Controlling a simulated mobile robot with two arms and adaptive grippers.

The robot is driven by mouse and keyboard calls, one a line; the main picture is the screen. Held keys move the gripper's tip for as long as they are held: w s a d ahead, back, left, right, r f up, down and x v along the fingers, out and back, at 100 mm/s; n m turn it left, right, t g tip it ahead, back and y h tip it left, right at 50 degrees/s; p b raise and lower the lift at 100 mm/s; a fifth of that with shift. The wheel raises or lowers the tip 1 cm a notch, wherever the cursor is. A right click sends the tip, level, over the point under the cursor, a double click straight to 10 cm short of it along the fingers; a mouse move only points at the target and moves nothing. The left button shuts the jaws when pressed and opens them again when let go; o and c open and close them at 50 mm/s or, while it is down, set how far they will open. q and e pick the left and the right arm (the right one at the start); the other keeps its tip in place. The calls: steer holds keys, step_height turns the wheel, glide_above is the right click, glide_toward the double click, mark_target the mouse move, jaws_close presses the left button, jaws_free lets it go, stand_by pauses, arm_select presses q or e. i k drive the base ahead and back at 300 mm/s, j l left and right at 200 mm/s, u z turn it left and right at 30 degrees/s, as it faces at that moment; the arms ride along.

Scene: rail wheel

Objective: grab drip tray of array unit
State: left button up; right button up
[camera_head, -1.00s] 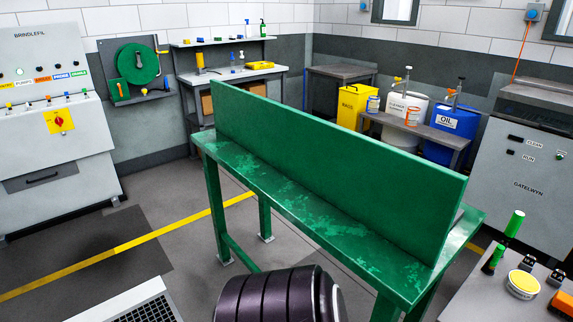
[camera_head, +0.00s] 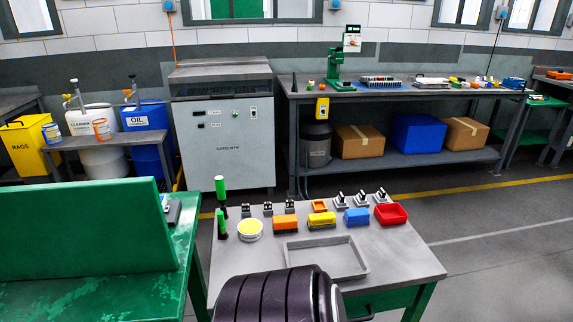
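A shallow grey rectangular tray (camera_head: 326,257) lies empty on the small grey-topped table (camera_head: 400,259), near the middle. It is the only tray of that shape I can make out on this table; no label marks it as the drip tray. No unit marked as the array unit can be made out. Neither of my grippers shows. A dark ribbed part of my own body fills the bottom middle and covers part of the table's front.
A green bench (camera_head: 150,271) stands left. A grey GATELWYN cabinet (camera_head: 224,143) and long workbench (camera_head: 400,93) stand behind. Floor at right is clear.

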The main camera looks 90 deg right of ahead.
mark_target(341, 256)
steer(key=z, duration=3.05)
steer(key=k+j+z, duration=0.1)
steer(key=z, duration=0.15)
steer(key=k+z, duration=0.3)
steer(key=l+z, duration=0.15)
steer(key=j, duration=0.25)
